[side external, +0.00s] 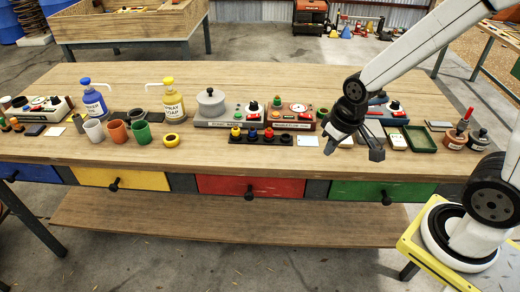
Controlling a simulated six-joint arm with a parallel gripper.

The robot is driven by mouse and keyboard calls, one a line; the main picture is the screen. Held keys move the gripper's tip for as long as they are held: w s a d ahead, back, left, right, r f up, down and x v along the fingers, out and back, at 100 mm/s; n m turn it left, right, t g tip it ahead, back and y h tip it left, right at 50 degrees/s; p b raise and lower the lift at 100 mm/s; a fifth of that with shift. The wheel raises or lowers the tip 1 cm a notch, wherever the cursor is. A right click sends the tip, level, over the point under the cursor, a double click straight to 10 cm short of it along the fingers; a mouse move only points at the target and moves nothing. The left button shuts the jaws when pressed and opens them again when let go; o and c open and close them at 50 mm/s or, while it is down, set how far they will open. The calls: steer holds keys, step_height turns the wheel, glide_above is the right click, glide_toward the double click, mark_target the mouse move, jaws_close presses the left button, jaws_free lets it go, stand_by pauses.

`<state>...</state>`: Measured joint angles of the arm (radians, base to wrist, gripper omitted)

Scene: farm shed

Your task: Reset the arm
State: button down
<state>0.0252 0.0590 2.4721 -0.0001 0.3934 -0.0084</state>
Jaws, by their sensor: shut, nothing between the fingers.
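My gripper (357,150) is in the side external view, above the right-centre of the wooden workbench (230,172). It points down and to the right, near the bench's front half. Its fingers are shut with nothing held. My arm comes in from the right side and partly hides a control box (394,108) behind the gripper. The gripper appears apart from the items around it, though its exact height over the bench is hard to judge.
Blue (93,102) and yellow (172,100) bottles and several cups stand at left. A grey pot (211,102) and control boxes fill the middle. A green tray (420,139) and small pots (479,140) stand at right. The bench's front strip is mostly clear.

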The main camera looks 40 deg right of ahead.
steer(key=shift+s+a+f, duration=0.1)
steer(key=shift+s+a, duration=0.1)
steer(key=shift+s, duration=0.45)
steer(key=shift+s+a+f, duration=0.1)
steer(key=shift+s+a, duration=0.1)
steer(key=shift+s, duration=0.4)
